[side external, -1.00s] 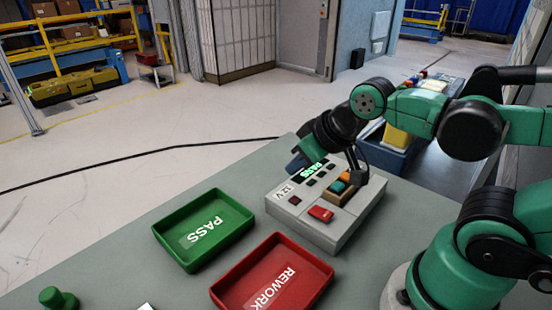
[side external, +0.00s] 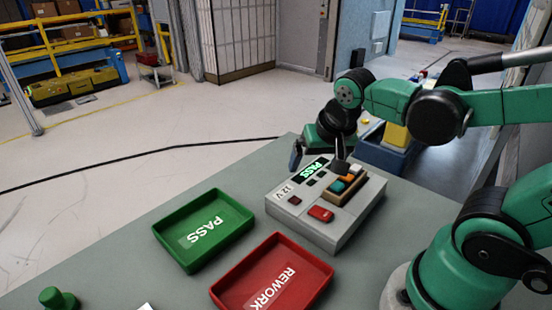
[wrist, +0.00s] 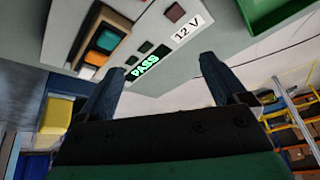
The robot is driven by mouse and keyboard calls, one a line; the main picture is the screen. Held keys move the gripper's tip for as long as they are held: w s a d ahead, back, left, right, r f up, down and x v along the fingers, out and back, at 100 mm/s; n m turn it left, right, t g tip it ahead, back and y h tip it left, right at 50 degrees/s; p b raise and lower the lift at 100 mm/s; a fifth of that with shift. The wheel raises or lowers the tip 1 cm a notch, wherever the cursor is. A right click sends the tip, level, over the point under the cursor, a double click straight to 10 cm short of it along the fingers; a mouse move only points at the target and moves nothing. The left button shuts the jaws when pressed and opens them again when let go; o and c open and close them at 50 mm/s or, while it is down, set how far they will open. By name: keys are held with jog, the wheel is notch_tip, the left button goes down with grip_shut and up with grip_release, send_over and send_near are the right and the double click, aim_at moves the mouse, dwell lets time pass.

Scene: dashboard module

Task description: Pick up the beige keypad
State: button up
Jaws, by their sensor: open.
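The beige keypad (side external: 330,199) sits in the top of the grey test module, with teal, orange and white keys showing. In the wrist view the keypad (wrist: 118,18) is at the upper left, partly cut off by the frame edge, beyond the left finger. My gripper (side external: 318,164) is open and empty, above the far edge of the module, beside the keypad rather than around it. In the wrist view my gripper (wrist: 157,70) has its fingers apart, with the lit PASS display (wrist: 146,65) between them. One finger hides part of the keypad's far end in the side view.
The grey module (side external: 334,232) also carries a red button (side external: 321,214) and a 12 V label. A green PASS tray (side external: 184,258) and a red REWORK tray (side external: 224,293) lie to its left and front. A blue bin (side external: 386,156) stands behind.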

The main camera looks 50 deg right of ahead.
aim_at(346, 185)
jog(key=d+m+g, duration=0.1)
jog(key=d+m, duration=0.1)
jog(key=m, duration=0.1)
jog(key=s+d+f+m+g+h, duration=0.1)
jog(key=d+m, duration=0.1)
jog(key=m, duration=0.2)
jog(key=s+d+m+g+h, duration=0.1)
jog(key=d+m+g, duration=0.1)
jog(key=m, duration=0.1)
jog(key=shift+d+f+m, duration=0.25)
jog(key=shift+f+m, duration=0.15)
jog(key=shift+x, duration=2.75)
jog(key=shift+s, duration=0.1)
grip_shut()
jog(key=shift+r, duration=0.15)
